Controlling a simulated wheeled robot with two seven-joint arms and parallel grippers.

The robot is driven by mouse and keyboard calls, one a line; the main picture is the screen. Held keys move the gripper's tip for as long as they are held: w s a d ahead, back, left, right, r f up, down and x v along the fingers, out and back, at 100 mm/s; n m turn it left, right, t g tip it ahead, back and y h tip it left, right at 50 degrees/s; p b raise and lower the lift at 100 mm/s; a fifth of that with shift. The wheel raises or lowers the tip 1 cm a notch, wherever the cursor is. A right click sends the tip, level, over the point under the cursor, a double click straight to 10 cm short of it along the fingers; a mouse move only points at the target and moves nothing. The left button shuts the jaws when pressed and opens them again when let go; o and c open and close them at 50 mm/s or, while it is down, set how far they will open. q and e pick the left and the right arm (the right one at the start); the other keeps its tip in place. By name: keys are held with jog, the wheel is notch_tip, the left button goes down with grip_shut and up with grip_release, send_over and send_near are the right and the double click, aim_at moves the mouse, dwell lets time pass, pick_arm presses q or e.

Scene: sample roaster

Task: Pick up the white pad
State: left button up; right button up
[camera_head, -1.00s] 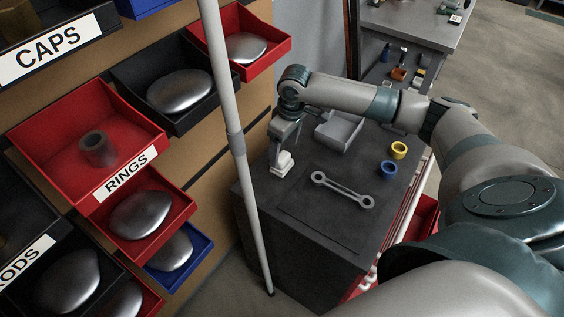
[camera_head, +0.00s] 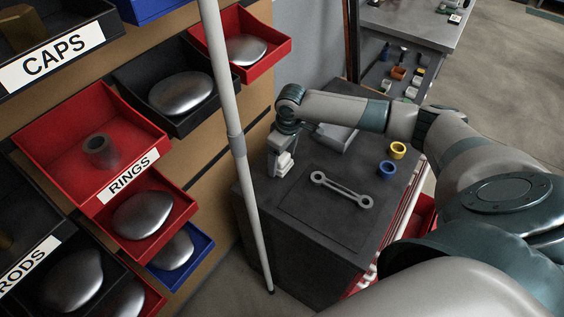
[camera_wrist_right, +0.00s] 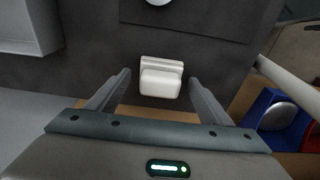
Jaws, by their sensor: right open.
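The white pad (camera_wrist_right: 160,83) lies on the dark top of the cabinet (camera_wrist_right: 100,40), near its edge. In the right wrist view it sits between the two spread fingers of my right gripper (camera_wrist_right: 160,88), with a gap on each side. In the head view the pad (camera_head: 283,166) shows just below my right gripper (camera_head: 279,158), which partly covers it. My right gripper is open and empty. I cannot tell from these views how far above the pad the fingers are. My left gripper is not in view.
A grey tray (camera_head: 338,138) stands behind the pad. A double-ended link (camera_head: 342,190), a yellow ring (camera_head: 398,150) and a blue ring (camera_head: 388,168) lie to the right. A pale pole (camera_head: 240,165) stands to the left, before red and black bins (camera_head: 90,185).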

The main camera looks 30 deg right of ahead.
jog(key=c, duration=1.2)
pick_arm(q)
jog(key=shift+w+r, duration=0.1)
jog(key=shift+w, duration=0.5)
pick_arm(e)
jog(key=shift+o, duration=0.2)
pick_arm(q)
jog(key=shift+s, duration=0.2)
pick_arm(e)
jog(key=shift+r, duration=0.15)
